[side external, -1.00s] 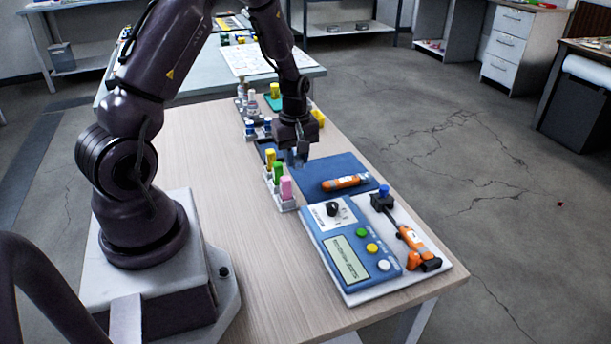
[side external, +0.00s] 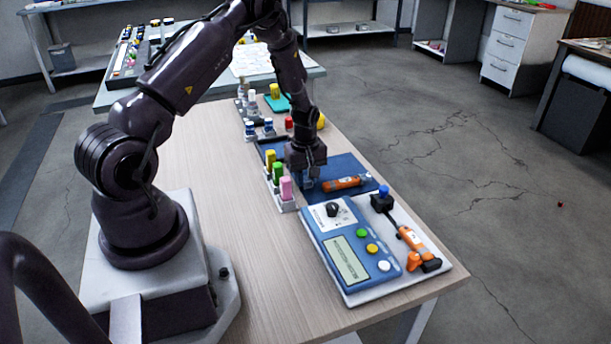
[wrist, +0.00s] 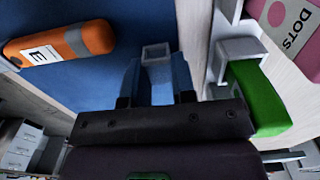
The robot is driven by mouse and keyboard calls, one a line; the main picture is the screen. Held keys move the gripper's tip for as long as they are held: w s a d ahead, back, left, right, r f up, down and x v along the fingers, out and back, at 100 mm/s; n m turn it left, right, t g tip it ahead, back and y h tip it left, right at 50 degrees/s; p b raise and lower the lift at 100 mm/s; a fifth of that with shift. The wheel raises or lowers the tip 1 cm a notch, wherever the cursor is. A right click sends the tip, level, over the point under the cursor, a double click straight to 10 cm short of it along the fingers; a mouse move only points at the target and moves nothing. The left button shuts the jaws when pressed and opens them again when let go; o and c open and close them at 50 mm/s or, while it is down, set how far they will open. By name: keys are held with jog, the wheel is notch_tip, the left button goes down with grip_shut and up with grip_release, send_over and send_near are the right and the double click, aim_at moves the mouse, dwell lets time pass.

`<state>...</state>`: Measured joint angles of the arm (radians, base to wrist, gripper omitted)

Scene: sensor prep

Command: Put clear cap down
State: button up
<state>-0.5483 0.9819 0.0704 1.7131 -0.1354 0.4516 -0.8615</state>
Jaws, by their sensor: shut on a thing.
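My gripper (side external: 304,186) is low over the left part of the blue mat (side external: 345,164). In the wrist view, the gripper (wrist: 158,80) is shut on the clear cap (wrist: 155,52), a small see-through square piece whose open end shows between the fingertips. Whether the cap touches the mat is hard to tell. An orange probe (side external: 345,183) with a grey end lies on the mat, to the right of the gripper. It also shows in the wrist view (wrist: 62,46) with an "E" label, apart from the cap.
A rack with yellow, green (side external: 278,171) and pink (side external: 286,187) bottles stands close left of the gripper. A blue meter (side external: 350,255) and a second orange probe (side external: 415,243) are on the white tray nearer the camera. The mat around the probe is clear.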

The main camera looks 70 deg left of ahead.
aim_at(305, 177)
jog(key=o, duration=0.7)
jog(key=shift+f, duration=0.1)
jog(key=shift+o, duration=0.2)
notch_tip(305, 177, up, 12)
jog(key=s+d+r+m+t, duration=0.1)
jog(key=d+r+m+t, duration=0.1)
jog(key=d+r+m, duration=0.85)
jog(key=s+d+r+m+t, duration=0.3)
jog(key=s+d+r+m, duration=0.4)
jog(key=s+d+r, duration=0.5)
jog(key=shift+s+d+t, duration=0.3)
jog(key=shift+s+d, duration=0.35)
jog(key=shift+s, duration=0.3)
jog(key=shift+r+m, duration=0.15)
jog(key=shift+m, duration=0.1)
